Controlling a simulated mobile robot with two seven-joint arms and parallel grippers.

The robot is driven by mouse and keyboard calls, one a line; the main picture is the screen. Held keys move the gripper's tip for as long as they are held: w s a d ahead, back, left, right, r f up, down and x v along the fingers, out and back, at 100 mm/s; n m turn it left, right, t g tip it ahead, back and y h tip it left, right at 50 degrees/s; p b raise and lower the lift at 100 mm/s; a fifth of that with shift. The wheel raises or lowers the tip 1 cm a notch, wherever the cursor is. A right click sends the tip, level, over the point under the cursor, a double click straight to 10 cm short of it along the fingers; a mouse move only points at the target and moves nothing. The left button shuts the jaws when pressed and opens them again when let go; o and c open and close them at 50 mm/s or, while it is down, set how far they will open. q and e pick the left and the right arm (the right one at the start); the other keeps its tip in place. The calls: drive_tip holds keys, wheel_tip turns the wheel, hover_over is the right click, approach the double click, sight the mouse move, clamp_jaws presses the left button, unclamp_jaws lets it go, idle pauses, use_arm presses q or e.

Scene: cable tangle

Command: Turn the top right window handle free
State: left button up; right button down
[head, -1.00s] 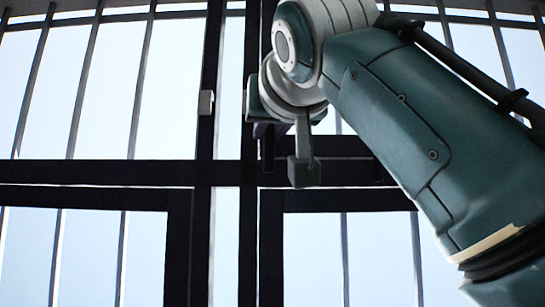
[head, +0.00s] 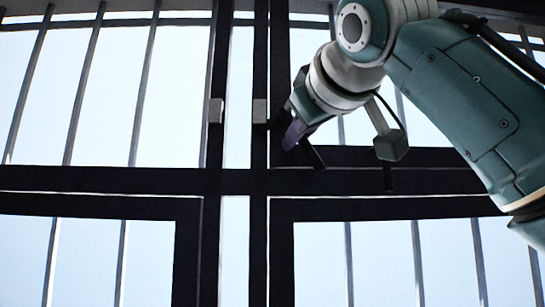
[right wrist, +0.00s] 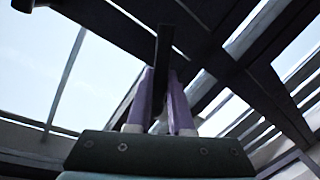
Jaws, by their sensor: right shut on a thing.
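The top right window handle shows in the head view as a small grey block (head: 260,111) on the dark upright of the right window, with a dark lever partly hidden behind my gripper. My right gripper (head: 292,133) is just right of that block, tilted, one purple finger showing. In the right wrist view, the purple fingers of my right gripper (right wrist: 161,75) are closed on a dark bar, the handle lever (right wrist: 164,45), which sticks out beyond them. The lever's exact angle is hard to tell. My left gripper is not in view.
A matching grey block (head: 216,110) sits on the left window's upright. Dark crossbars (head: 110,180) run below, with lower window frames (head: 188,250) under them. Thin bars (head: 145,85) stand behind the panes. My right arm covers the upper right.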

drive_tip(key=n, duration=0.1)
drive_tip(key=d+r+n+h, duration=0.1)
drive_tip(key=n, duration=0.1)
drive_tip(key=shift+d+r, duration=0.1)
drive_tip(key=shift+r, duration=0.05)
drive_tip(key=n, duration=0.1)
drive_tip(key=r+n, duration=0.1)
drive_tip(key=shift+d+n+g+h, duration=0.3)
drive_tip(key=n, duration=0.1)
drive_tip(key=r+n, duration=0.1)
drive_tip(key=n, duration=0.1)
drive_tip(key=shift+d+r+h, duration=0.2)
drive_tip(key=shift+h, duration=0.2)
drive_tip(key=shift+r+n+h, duration=0.25)
drive_tip(key=shift+n+h, duration=0.05)
drive_tip(key=shift+n, duration=0.4)
drive_tip(key=c, duration=0.8)
unclamp_jaws()
